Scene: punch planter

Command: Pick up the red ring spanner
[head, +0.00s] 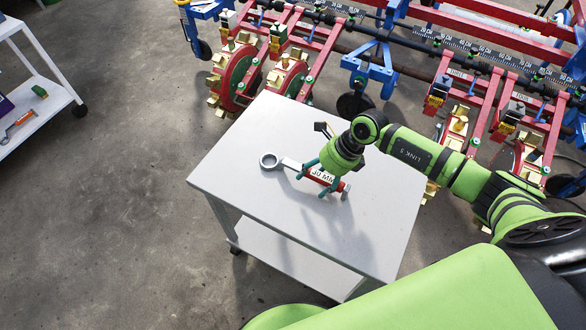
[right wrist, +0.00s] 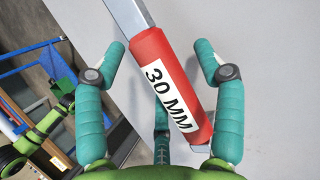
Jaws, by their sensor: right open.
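The red ring spanner (head: 269,161) lies on the white cart top (head: 240,195). Its grey ring end points left, and its red handle carries a white "30 MM" label. My right gripper (head: 312,180) is over the handle with its fingers open. In the right wrist view, the red handle (right wrist: 172,85) runs slantwise between the open teal fingers of my right gripper (right wrist: 163,62), with gaps on both sides. A third finger shows behind the handle at its lower left. The ring end is outside the wrist view. My left gripper is not in view.
A red and blue planter machine (head: 430,85) stands behind the cart. Another white shelf cart (head: 45,95) at the far left holds an orange-handled tool (head: 20,122) and a green item (head: 39,91). Open concrete floor lies between the carts.

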